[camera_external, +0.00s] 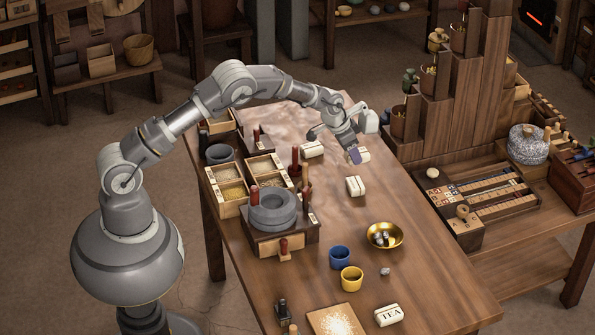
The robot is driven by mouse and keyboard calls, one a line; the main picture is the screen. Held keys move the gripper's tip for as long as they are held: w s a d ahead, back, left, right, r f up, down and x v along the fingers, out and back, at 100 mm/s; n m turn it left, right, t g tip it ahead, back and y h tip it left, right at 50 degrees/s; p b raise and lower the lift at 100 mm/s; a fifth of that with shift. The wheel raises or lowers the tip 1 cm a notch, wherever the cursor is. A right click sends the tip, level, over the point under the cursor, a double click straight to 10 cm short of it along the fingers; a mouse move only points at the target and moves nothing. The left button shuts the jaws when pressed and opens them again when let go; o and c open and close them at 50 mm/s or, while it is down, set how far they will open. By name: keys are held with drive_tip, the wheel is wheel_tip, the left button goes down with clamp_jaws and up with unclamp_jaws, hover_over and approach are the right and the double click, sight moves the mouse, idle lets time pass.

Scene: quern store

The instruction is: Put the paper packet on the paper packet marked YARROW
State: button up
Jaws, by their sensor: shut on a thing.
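My gripper (355,152) is at the end of the arm, over the far part of the wooden table. It is shut on a pale paper packet (364,156), which shows partly beside the fingers. Another pale packet (355,186) lies on the table just nearer than the gripper. A third pale packet (312,149) lies to the left of the gripper. The markings on these packets are too small to read, so I cannot tell which one says YARROW.
A quern (272,210) on a wooden box and grain trays (228,190) line the table's left side. A brass bowl (385,235), a blue cup (340,257) and a yellow cup (352,279) stand nearer. The table right of the middle packet is clear.

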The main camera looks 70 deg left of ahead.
wheel_tip(320, 180, down, 8)
drive_tip(key=b, duration=0.2)
drive_tip(key=shift+f+b, duration=0.15)
drive_tip(key=shift+b, duration=0.25)
drive_tip(key=shift+f, duration=0.15)
drive_tip(key=o, duration=1)
drive_tip(key=shift+r, duration=0.3)
drive_tip(key=p+v, duration=0.4)
drive_tip(key=v, duration=0.7)
drive_tip(key=shift+s+r, duration=0.15)
drive_tip(key=shift+r, duration=0.2)
